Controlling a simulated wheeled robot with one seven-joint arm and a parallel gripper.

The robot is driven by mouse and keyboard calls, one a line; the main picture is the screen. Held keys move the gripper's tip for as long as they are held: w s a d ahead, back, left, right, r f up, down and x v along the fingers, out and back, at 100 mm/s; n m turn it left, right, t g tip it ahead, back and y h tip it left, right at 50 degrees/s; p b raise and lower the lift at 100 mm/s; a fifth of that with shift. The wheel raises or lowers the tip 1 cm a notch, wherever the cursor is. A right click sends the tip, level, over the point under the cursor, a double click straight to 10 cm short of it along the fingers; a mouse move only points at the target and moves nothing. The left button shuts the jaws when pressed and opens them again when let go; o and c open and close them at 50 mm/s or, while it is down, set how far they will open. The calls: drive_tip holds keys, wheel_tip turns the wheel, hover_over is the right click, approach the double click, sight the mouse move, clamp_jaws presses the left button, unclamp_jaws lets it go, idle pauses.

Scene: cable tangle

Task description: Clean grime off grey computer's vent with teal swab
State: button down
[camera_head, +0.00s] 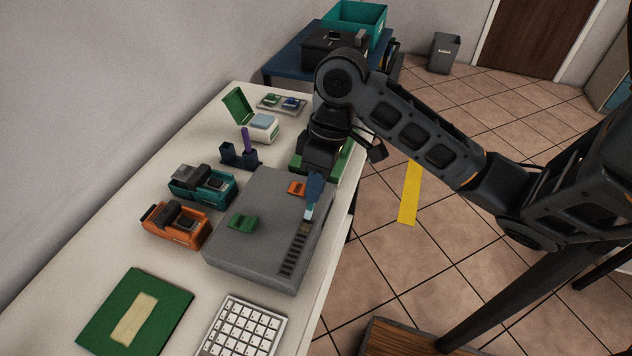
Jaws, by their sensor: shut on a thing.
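The grey computer (255,192) lies flat on the white table, with a slotted vent (291,260) along its right side. A brownish patch of grime (304,228) shows at the vent's far end. My gripper (315,176) is above the computer's far right part, pointing down, shut on the teal swab (309,211). The swab's pale teal end is at or just above the vent's far end, beside the grime; I cannot tell whether it touches. The fingertips and the swab's upper part are partly hidden.
A green clip (243,222) and an orange clip (297,188) sit on the computer. Left of it are teal (202,184) and orange (175,225) devices. Behind is a dark holder (230,155) with a purple swab (246,140).

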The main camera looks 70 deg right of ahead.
drive_tip(key=shift+f, duration=0.5)
idle(0.5)
drive_tip(key=shift+a, duration=0.1)
drive_tip(key=shift+a+r+p, duration=0.1)
drive_tip(key=shift+a+p, duration=0.4)
drive_tip(key=shift+p, duration=0.3)
drive_tip(key=shift+a, duration=0.1)
drive_tip(key=shift+a, duration=0.1)
drive_tip(key=shift+a, duration=0.55)
drive_tip(key=shift+f, duration=0.2)
drive_tip(key=shift+a, duration=0.1)
drive_tip(key=shift+a+r, duration=0.1)
drive_tip(key=shift+a, duration=0.5)
